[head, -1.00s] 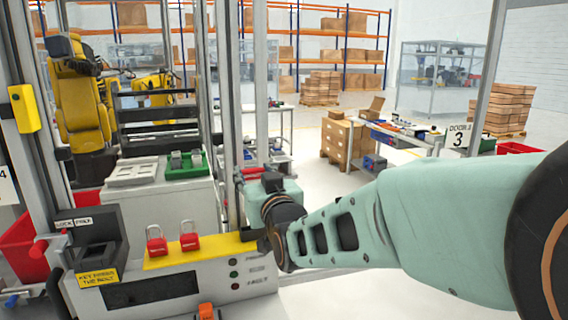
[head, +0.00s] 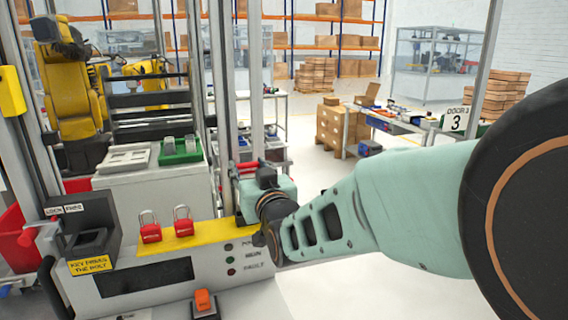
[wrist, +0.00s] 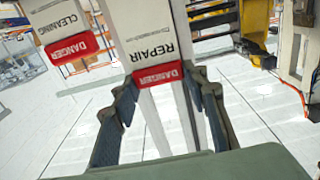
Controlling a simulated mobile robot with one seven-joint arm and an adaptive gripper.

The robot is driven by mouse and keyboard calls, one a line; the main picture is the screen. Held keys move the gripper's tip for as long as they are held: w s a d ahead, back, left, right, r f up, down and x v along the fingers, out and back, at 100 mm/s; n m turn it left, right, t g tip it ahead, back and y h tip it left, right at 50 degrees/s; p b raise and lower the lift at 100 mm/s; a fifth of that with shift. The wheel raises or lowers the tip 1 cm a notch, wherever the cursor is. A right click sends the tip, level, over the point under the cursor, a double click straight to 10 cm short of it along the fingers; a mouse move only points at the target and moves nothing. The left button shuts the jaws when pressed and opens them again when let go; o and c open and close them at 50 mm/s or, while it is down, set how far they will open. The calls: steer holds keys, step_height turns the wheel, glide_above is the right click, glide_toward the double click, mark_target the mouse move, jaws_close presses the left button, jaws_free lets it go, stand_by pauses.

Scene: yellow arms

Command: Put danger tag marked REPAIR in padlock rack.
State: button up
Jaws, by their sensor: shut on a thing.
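The danger tag marked REPAIR (wrist: 158,28) is white with a red DANGER band and appears upside down in the wrist view. My gripper (wrist: 165,82) has its two dark fingers on either side of the tag's red end and is shut on it. A second tag marked CLEANING (wrist: 55,20) hangs to the left, apart from the fingers. In the head view my gripper is mostly hidden behind my teal wrist. A yellow ledge (head: 207,233) carries two red padlocks (head: 151,227) (head: 183,221); whether this is the padlock rack, I cannot tell.
A dark key box (head: 88,232) stands left of the padlocks. Grey posts (head: 256,80) rise close behind my wrist. A grey cabinet with a green tray (head: 180,151) and yellow robot arms (head: 70,95) lie behind.

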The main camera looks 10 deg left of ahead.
steer(key=shift+f+b, duration=0.35)
steer(key=shift+f, duration=0.6)
steer(key=shift+f+b, duration=1.5)
steer(key=shift+b, duration=0.7)
steer(key=o, duration=1.1)
steer(key=shift+r, duration=0.1)
